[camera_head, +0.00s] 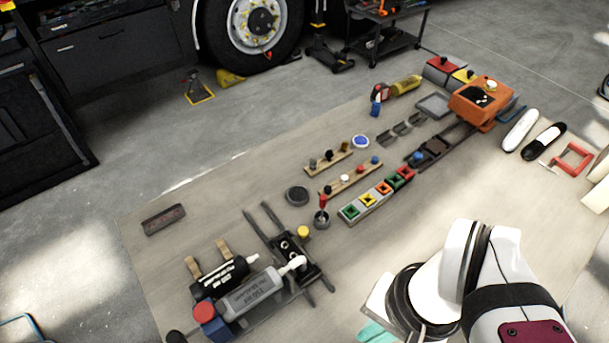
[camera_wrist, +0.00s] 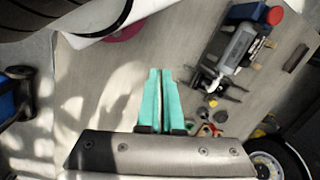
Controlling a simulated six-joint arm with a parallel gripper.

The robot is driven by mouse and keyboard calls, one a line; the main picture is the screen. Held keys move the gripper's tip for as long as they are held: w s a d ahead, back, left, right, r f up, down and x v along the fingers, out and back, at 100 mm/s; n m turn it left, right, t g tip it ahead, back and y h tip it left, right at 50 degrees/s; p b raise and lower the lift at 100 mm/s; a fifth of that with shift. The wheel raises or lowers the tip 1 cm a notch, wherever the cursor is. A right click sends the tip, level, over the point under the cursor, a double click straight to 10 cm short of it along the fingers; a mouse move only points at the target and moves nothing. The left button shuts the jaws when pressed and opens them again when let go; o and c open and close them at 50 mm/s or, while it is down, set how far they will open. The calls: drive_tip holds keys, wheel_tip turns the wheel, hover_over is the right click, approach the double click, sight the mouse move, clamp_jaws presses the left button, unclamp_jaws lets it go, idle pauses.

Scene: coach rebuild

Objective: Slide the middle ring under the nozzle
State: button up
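A grey cylinder (camera_head: 254,291) with a red-blue cap lies at the lower left of the table in the head view. Its white nozzle (camera_head: 296,263) points right over a black fixture (camera_head: 287,246) with dark rails. The cylinder also shows at the upper right of the wrist view (camera_wrist: 238,46). I cannot tell which part is the middle ring; small dark round parts sit on the fixture by the nozzle. My gripper's teal fingers (camera_wrist: 160,72) lie almost together, with nothing between them. They show partly at the head view's bottom edge (camera_head: 374,332), right of the fixture and apart from it.
A black bottle (camera_head: 219,277) lies beside the cylinder. A strip of coloured square frames (camera_head: 376,195), a red-handled tool (camera_head: 322,211) and a dark disc (camera_head: 297,195) are beyond the fixture. An orange box (camera_head: 481,99) stands farther back. Table between fixture and gripper is clear.

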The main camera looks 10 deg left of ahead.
drive_tip(key=o, duration=0.5)
drive_tip(key=shift+m, duration=0.4)
drive_tip(key=w, duration=0.2)
drive_tip(key=w+a+r, duration=0.1)
drive_tip(key=w, duration=0.1)
drive_tip(key=w+r, duration=0.1)
drive_tip(key=w, duration=0.2)
drive_tip(key=shift+a, duration=0.15)
drive_tip(key=shift+c, duration=0.2)
drive_tip(key=shift+o, duration=1.3)
drive_tip(key=w+a+h, duration=0.1)
drive_tip(key=w+a, duration=0.1)
drive_tip(key=w, duration=0.4)
drive_tip(key=shift+w+a+m, duration=0.35)
drive_tip(key=shift+w+m, duration=0.05)
drive_tip(key=shift+o, duration=0.8)
drive_tip(key=w+a+f, duration=0.1)
drive_tip(key=w+a, duration=0.2)
drive_tip(key=w, duration=0.2)
drive_tip(key=shift+f+m, duration=0.15)
drive_tip(key=shift+m, duration=0.15)
drive_tip(key=m, duration=0.1)
approach(303, 230)
drive_tip(key=shift+h, duration=0.4)
drive_tip(key=f, duration=0.8)
drive_tip(key=shift+a+f, duration=0.25)
drive_tip(key=shift+a, duration=0.1)
clamp_jaws()
